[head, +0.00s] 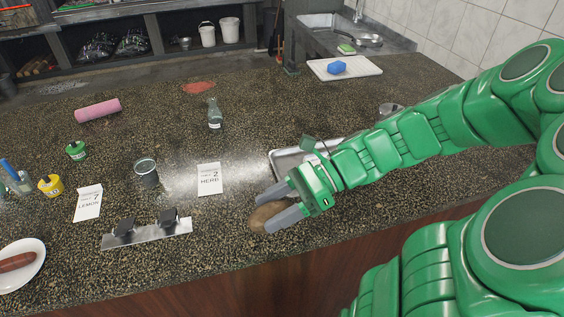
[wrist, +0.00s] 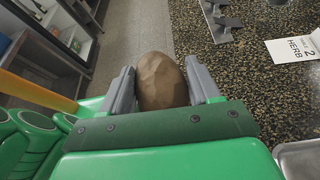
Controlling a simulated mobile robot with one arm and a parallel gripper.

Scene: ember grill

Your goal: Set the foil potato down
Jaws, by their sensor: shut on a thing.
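My gripper (head: 267,211) is shut on a brown, faceted potato (head: 262,216). No shiny foil shows on it. In the wrist view the potato (wrist: 162,82) sits upright between the two grey fingers, one on each side. In the head view my gripper and the potato are near the counter's front edge, right of the metal strip and in front of the "2 HERB" card. I cannot tell whether the potato touches the counter or hangs just above it. The fingers hide part of it in the head view.
The speckled counter (head: 240,240) has free room around the potato. A metal tray (head: 283,164) lies partly behind my gripper. A "2 HERB" card (head: 209,179), a metal strip with black blocks (head: 148,234), a cup (head: 147,174) and a plate with a sausage (head: 37,262) are to the left.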

